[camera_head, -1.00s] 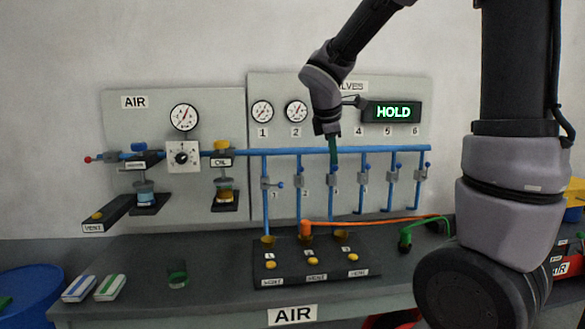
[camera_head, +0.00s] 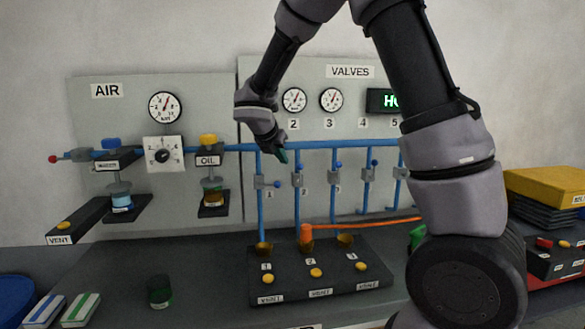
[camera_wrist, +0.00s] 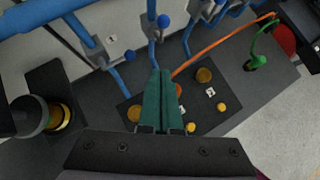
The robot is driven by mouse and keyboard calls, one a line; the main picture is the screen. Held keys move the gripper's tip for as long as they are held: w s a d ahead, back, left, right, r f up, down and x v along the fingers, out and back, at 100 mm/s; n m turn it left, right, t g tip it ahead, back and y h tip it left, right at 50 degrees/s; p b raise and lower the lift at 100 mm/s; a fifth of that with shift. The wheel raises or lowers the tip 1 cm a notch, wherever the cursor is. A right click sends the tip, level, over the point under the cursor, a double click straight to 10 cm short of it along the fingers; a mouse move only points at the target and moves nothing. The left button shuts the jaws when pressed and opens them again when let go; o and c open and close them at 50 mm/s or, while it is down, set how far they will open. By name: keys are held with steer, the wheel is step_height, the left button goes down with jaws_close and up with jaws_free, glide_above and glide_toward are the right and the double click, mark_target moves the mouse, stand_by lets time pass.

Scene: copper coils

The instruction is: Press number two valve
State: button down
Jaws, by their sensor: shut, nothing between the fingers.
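The number two valve (camera_head: 298,180) is a grey block with a blue knob on the blue pipe labelled 2. Below it, a dark box (camera_head: 255,292) carries three yellow buttons; the middle button (camera_head: 316,272) is marked 2. An orange hose plug (camera_head: 306,233) sits in the middle port above that button. My gripper (camera_head: 283,157) is shut and empty, its green fingertips near the blue manifold pipe, up and left of valve 2 in the head view. In the wrist view the closed fingers (camera_wrist: 160,72) point up across the dark box and cover part of it.
Valve 1 (camera_head: 261,182) and valve 3 (camera_head: 336,178) flank valve 2. An orange hose (camera_head: 370,222) runs right from the plug. A dark green cup (camera_head: 160,292) stands on the bench at left. My arm hides the right side of the panel.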

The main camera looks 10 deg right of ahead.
mark_target(300, 175)
steer(key=x, duration=0.4)
steer(key=w+r+x, duration=0.1)
steer(key=x, duration=0.3)
steer(key=d+r+x, duration=0.1)
steer(key=x, duration=0.3)
steer(key=shift+w+d+f, duration=0.2)
steer(key=shift+w+f, duration=0.05)
steer(key=shift+w, duration=0.25)
steer(key=shift+d, duration=0.1)
steer(key=shift+d+y, duration=0.1)
steer(key=shift+y, duration=0.3)
